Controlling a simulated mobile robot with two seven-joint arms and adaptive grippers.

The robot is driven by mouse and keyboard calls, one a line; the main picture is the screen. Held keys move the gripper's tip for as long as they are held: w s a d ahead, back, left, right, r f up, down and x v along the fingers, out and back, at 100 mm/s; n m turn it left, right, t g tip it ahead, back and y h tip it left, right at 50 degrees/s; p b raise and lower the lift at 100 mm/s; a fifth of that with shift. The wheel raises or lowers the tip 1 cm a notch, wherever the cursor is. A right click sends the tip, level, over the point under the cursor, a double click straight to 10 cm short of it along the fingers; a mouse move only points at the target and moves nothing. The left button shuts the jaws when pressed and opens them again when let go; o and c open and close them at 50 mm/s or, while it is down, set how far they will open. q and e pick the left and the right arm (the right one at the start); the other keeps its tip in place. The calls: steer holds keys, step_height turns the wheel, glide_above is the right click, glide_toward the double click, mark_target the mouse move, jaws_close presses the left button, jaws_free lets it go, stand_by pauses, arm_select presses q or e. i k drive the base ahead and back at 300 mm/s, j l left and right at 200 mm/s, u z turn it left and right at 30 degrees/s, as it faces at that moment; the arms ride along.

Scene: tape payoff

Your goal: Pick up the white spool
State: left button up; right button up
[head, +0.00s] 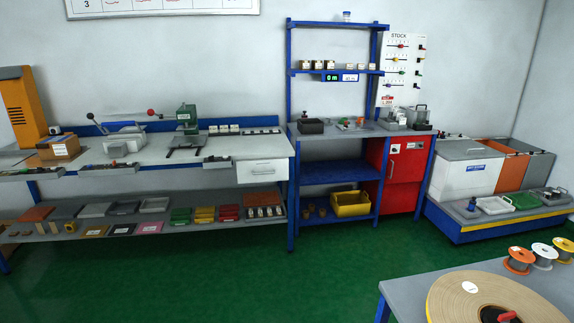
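The white spool (544,254) stands on the grey table (405,294) at the lower right of the head view. It has a white rim and a dark grey winding, and it appears upright on its flange. An orange-red spool (519,262) stands to its left and a yellow-orange spool (565,247) to its right, partly cut off by the picture edge. Neither of my grippers shows in the head view.
A large tan roll (455,298) with a dark, red-topped hub lies in front of the spools. Green floor (330,285) is free left of the table. Across the room stand a workbench (150,150), a blue shelf rack (335,172) and bins (465,175).

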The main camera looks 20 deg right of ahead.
mark_target(544, 254)
steer(key=i+z, duration=0.3)
steer(key=i, duration=1.1)
steer(key=i+z, duration=0.25)
steer(key=i, duration=0.45)
steer(key=i+j+z, duration=0.25)
steer(key=i, duration=0.4)
steer(key=i+l+z, duration=0.1)
steer(key=i+z, duration=0.9)
steer(key=z, duration=0.15)
steer(key=i+l+z, duration=0.1)
steer(key=i+z, duration=0.35)
steer(key=i+j+z, duration=0.15)
steer(key=i+z, duration=0.25)
steer(key=i, duration=0.25)
steer(key=i+u, duration=0.3)
steer(key=i, duration=0.4)
steer(key=i+l+u, duration=0.3)
steer(key=i, duration=0.35)
steer(key=u, duration=0.5)
steer(key=i+u, duration=0.15)
steer(key=u, duration=4)
steer(key=k+l, duration=0.05)
